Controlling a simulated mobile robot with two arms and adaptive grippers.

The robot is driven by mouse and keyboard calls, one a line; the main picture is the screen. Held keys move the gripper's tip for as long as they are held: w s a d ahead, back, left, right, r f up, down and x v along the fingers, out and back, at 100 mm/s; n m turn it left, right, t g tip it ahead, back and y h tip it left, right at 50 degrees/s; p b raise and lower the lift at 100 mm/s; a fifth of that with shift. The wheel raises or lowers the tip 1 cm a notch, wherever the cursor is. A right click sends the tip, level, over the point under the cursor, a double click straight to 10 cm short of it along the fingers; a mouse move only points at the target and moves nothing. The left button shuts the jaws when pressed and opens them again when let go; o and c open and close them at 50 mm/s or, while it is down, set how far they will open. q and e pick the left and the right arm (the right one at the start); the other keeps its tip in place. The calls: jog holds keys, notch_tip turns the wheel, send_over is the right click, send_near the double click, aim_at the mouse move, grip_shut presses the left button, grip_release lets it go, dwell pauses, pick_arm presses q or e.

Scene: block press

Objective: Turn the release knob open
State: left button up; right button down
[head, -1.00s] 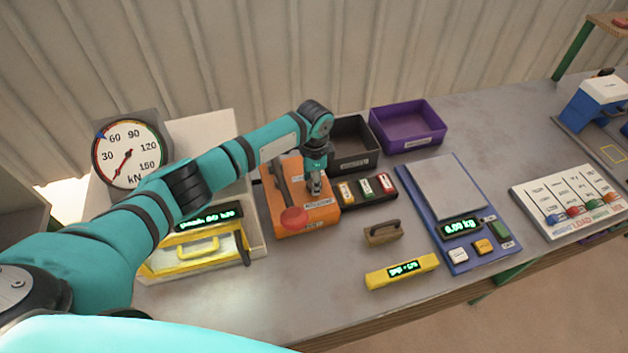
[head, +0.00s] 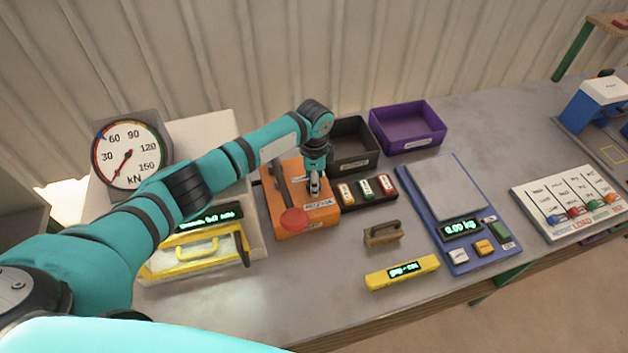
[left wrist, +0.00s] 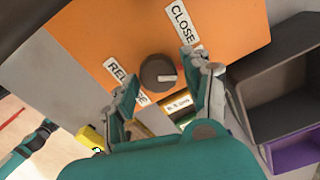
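The release knob (left wrist: 155,70) is a dark round dial on the orange box (left wrist: 90,35), with a short white mark on its right side. The RELEASE label (left wrist: 125,82) is left of it and the CLOSE label (left wrist: 182,22) above right. In the head view the orange box (head: 285,228) stands mid-table and my gripper hides the knob. My left gripper (head: 314,188) points down over the box's right part. In the left wrist view its fingers (left wrist: 158,74) are open, one to each side of the knob; I cannot tell whether they touch it.
A red-ended lever (head: 294,218) sits on the box's left part. The press with a yellow-framed door (head: 160,266) is left.

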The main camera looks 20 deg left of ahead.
pick_arm(q)
jog(key=shift+o, duration=0.8)
jog(key=shift+f, duration=0.1)
notch_tip(320, 180, up, 12)
dwell(0.3)
